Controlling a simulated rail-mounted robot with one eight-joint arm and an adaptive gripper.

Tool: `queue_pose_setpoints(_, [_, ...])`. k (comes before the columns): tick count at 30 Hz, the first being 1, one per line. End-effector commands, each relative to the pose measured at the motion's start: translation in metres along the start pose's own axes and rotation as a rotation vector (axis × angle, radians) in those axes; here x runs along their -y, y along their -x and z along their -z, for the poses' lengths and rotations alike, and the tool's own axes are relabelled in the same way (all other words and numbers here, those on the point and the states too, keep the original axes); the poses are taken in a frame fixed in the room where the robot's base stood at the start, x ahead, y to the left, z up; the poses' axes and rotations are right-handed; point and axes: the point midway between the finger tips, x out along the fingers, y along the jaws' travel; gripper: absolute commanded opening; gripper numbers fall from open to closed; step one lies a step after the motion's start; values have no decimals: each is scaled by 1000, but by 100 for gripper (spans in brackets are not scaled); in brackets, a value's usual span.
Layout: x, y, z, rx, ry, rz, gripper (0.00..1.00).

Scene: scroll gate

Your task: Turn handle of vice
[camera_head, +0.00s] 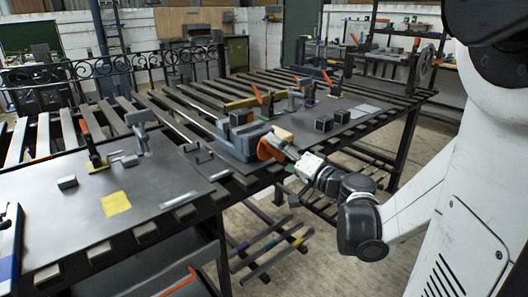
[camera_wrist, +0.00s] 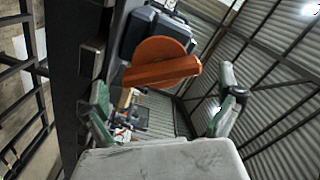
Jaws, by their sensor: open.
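The grey vice (camera_head: 236,140) is mounted at the near edge of the slatted table, around its middle. Its orange handle (camera_head: 268,148) faces my arm. In the wrist view the handle (camera_wrist: 160,65) is a round disc with a flat bar across it, in front of the blue-grey vice body (camera_wrist: 152,30). My gripper (camera_head: 294,160) is close to the handle, on its right in the head view. In the wrist view its two fingers (camera_wrist: 165,100) are spread wide with nothing between them. The handle appears ahead of the fingertips; I cannot tell the exact gap.
The slatted table carries a dark plate (camera_head: 60,210) at left with clamps, a small block (camera_head: 67,182) and a yellow square (camera_head: 115,203). Dark cubes (camera_head: 324,124) and orange-handled clamps stand right of the vice. Open floor (camera_head: 330,250) lies in front of the table.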

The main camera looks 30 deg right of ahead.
Motion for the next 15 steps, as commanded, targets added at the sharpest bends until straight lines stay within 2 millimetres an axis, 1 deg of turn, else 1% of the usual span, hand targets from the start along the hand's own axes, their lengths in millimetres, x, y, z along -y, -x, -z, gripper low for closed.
queue_pose_setpoints(1, [-1,-8,-1,2,0,1,100])
queue_pose_setpoints(3, [0,-15,-1,2,0,1,100])
queue_pose_setpoints(6, [0,-22,0,1,0,0,100])
queue_pose_setpoints(9, [0,-26,0,0,0,0,100])
queue_pose_setpoints(15, [0,-27,0,-1,0,0,100])
